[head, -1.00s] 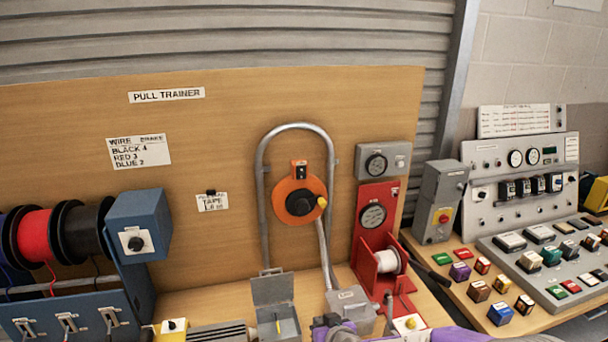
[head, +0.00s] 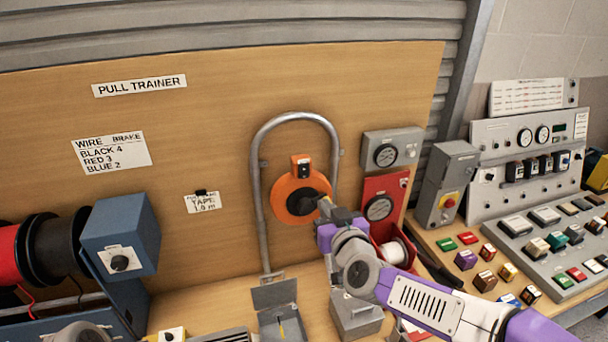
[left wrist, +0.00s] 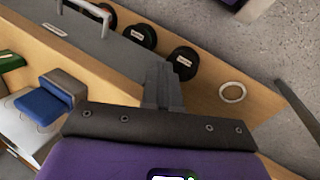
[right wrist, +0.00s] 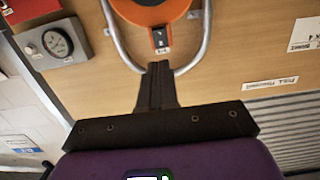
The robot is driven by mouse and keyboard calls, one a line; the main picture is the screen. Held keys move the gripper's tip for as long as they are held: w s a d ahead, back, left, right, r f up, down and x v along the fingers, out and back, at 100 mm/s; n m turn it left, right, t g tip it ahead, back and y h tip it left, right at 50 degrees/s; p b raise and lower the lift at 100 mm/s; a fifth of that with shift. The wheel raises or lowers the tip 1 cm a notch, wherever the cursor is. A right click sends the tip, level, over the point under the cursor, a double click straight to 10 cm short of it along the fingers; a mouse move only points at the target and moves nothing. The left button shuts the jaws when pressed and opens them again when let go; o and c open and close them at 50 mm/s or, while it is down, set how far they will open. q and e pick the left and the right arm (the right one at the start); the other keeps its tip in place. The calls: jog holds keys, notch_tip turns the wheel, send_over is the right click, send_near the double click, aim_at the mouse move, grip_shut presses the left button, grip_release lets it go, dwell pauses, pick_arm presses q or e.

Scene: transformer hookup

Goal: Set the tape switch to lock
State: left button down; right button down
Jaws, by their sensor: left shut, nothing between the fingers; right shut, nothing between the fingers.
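The orange tape reel (head: 292,203) hangs on the wooden board inside a bent grey pipe. A small black switch (head: 303,170) sits on the orange tab at its top; its setting is too small to read. My right gripper (head: 326,206) is shut and empty at the reel's lower right side, hiding part of its rim. In the right wrist view, the shut fingertips (right wrist: 158,66) point at the tab with the switch (right wrist: 160,38), and a gap shows between them. My left gripper (left wrist: 162,68) is shut and empty, away from the reel.
The grey pipe (head: 262,215) arches closely around the reel. A red panel with a gauge (head: 379,207) and a grey gauge box (head: 392,149) stand to the right. An open grey box (head: 277,310) sits below.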

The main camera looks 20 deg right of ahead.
aim_at(305, 174)
jog(key=w, duration=0.4)
jog(key=w+f, duration=0.1)
jog(key=w, duration=0.8)
jog(key=shift+w+a+f+p, duration=0.25)
jog(key=shift+f+p, duration=0.05)
jog(key=shift+f, duration=0.05)
jog(key=t+b, duration=0.1)
jog(key=b, duration=0.3)
jog(key=t+b, duration=0.1)
jog(key=b, duration=0.4)
jog(key=shift+w+f, duration=0.2)
jog(key=shift+f, duration=0.15)
jog(key=shift+r, duration=0.35)
jog(key=shift+s+f, duration=0.1)
